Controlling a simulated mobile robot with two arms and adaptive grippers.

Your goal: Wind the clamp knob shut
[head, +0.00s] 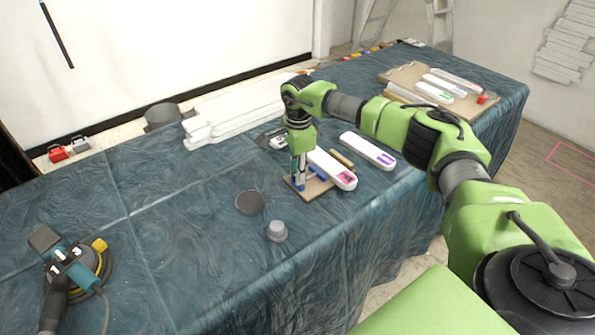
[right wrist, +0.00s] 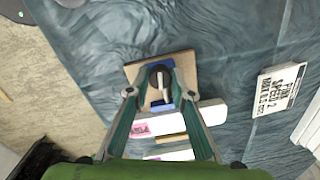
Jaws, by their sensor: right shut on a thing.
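The clamp knob (right wrist: 158,71) is dark and round with a pale bar across it, in the right wrist view. It sits over a wooden board (right wrist: 130,88), with blue clamp parts (right wrist: 162,107) beside it. My right gripper (right wrist: 157,84) points down from above, its two fingertips shut on the knob from both sides. In the head view the right gripper (head: 299,180) stands over the board (head: 314,193), next to blue parts (head: 318,173), and hides the knob.
A grey cylinder (head: 277,231) and a dark round dish (head: 249,202) stand near the board. A second white bar with a purple label (head: 367,150) lies to its right. A sander (head: 77,268) lies at left. The front middle of the cloth-covered table is clear.

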